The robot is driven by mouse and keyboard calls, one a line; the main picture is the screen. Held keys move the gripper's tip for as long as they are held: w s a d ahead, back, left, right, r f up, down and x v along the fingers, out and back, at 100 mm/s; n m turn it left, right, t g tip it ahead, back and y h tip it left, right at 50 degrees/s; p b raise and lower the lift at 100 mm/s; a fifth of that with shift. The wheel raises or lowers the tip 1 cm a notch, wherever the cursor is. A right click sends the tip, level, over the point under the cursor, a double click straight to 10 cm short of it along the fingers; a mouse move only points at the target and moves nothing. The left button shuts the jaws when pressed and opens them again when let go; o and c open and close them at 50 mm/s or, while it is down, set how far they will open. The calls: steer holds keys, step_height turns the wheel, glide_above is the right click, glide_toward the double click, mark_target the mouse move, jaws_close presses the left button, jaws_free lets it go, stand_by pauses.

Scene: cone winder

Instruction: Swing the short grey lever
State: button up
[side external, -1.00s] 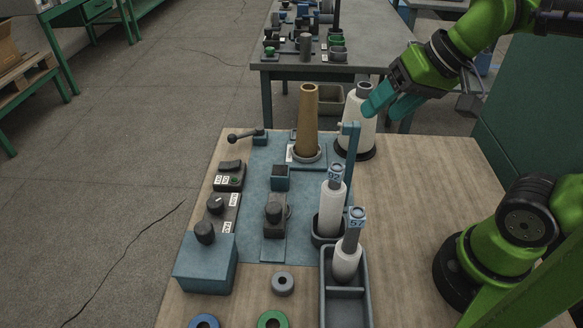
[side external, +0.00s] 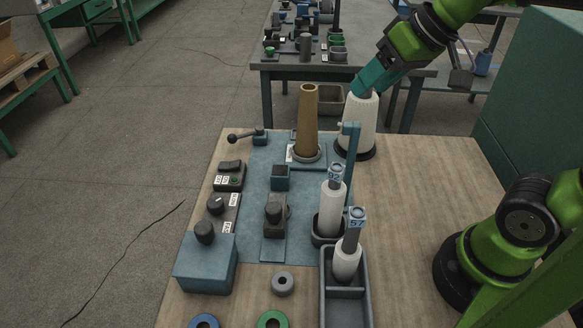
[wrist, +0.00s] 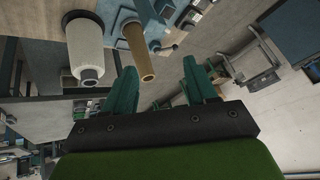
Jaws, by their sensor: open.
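A short dark-grey lever (side external: 247,134) with a ball end sticks out leftward from a small blue block (side external: 260,138) at the far left corner of the blue machine plate. My gripper (side external: 362,84) is high at the far side of the table, in front of or over the top of the white yarn cone, well right of the lever. In the wrist view my gripper (wrist: 160,90) has its two teal fingers spread, with nothing held. The brown cone (wrist: 138,50) appears in line with the gap between them, apart from the fingers.
The brown cone (side external: 308,120) and white yarn cone (side external: 358,130) stand upright between gripper and lever. A blue post (side external: 352,150) rises near two labelled bobbins. Knobs and a blue box (side external: 205,265) line the left edge.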

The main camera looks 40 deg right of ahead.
steer(key=w+r+n+g, duration=0.1)
steer(key=w+r+n, duration=0.2)
steer(key=w, duration=0.5)
steer(key=n+g+h, duration=0.2)
steer(key=n+g, duration=0.1)
steer(key=n, duration=1.1)
glide_above(232, 135)
steer(key=s, duration=0.3)
step_height(232, 135, down, 13)
steer(key=w+f, duration=0.1)
steer(key=f, duration=0.4)
steer(key=w+f, duration=0.1)
steer(key=f, duration=0.4)
steer(key=w+f, duration=0.1)
steer(key=f, duration=0.5)
jaws_close()
